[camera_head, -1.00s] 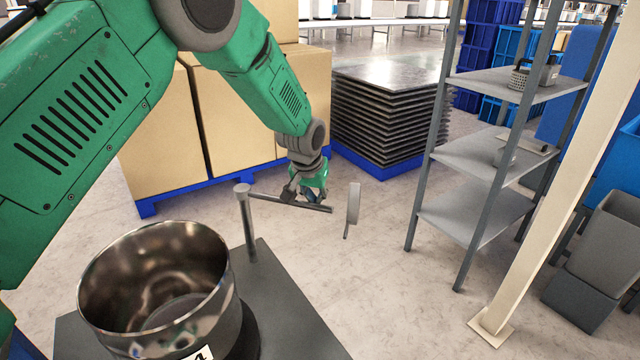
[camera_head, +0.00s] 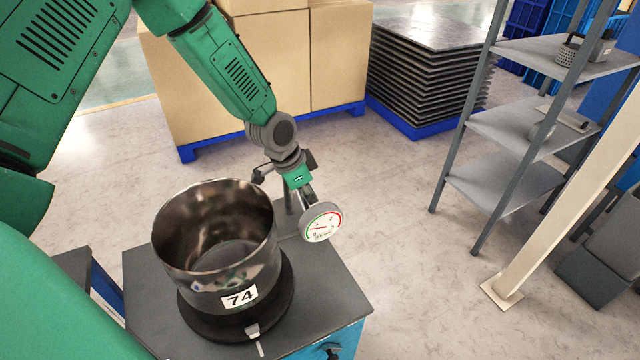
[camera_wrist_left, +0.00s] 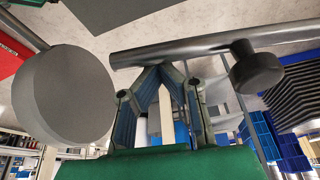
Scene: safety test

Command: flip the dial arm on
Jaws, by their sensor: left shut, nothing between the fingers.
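The dial arm carries a round white gauge (camera_head: 321,222) with a red and green scale, facing the head camera beside the pot. Its post (camera_head: 290,200) rises from the dark-topped stand behind the pot and is partly hidden by my arm. My left gripper (camera_head: 307,193) is just behind the gauge, shut and empty. In the left wrist view, its fingertips (camera_wrist_left: 155,70) meet close to the dial arm's bar (camera_wrist_left: 205,48); I cannot tell if they touch. The gauge's grey back (camera_wrist_left: 68,95) is left of the fingers and the post's cap (camera_wrist_left: 257,72) is to the right.
A shiny metal pot (camera_head: 215,240) labelled 74 sits on a black round base on the stand (camera_head: 330,290). Boxes on a blue pallet (camera_head: 270,125) stand behind. A grey shelf rack (camera_head: 500,180) and a cream post (camera_head: 560,200) are at right. Floor between is clear.

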